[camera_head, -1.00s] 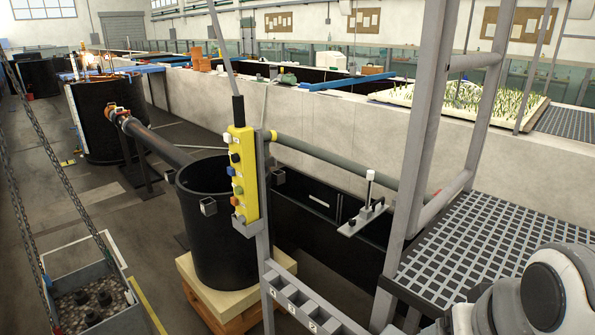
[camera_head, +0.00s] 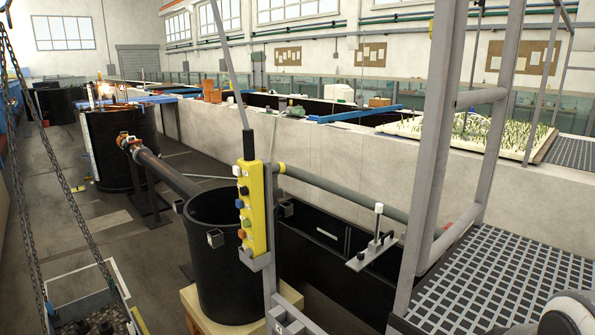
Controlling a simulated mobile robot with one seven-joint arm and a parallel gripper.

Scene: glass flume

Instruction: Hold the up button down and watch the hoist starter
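I cannot pick out the hoist starter. Hoist chains (camera_head: 52,170) run down at the left to a gravel-filled bin (camera_head: 137,318). My gripper is not in view; only part of my arm shows at the bottom right.
A black round tank (camera_head: 225,280) stands on a wooden base just behind the pendant. A grey ladder-like frame (camera_head: 432,150) and a grating platform (camera_head: 490,290) fill the right. A bracket with a white-topped handle (camera_head: 377,240) stands between. Open floor lies at the left.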

